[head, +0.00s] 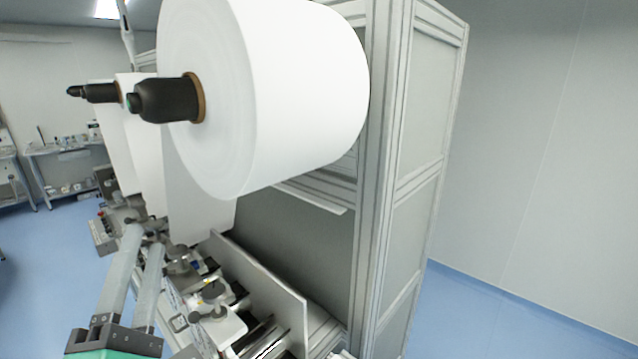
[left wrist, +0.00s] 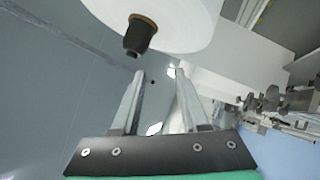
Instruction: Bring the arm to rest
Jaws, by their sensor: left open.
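My left gripper (head: 145,235) is at the lower left of the head view, its two long grey fingers apart and pointing away from the camera. Nothing shows between the fingers. In the left wrist view the same gripper (left wrist: 156,75) is open and empty, below the big white roll (left wrist: 180,22) and its dark core holder (left wrist: 140,36). In the head view the white roll (head: 300,95) hangs above and to the right of the gripper, on a dark shaft end (head: 165,100). My right gripper shows in neither view.
The grey machine frame (head: 390,200) stands right of the roll. Rollers and small fittings (head: 212,290) lie close to the right of my left gripper. A bench with items (head: 65,165) stands at the far left. Blue floor (head: 490,315) is clear at the lower right.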

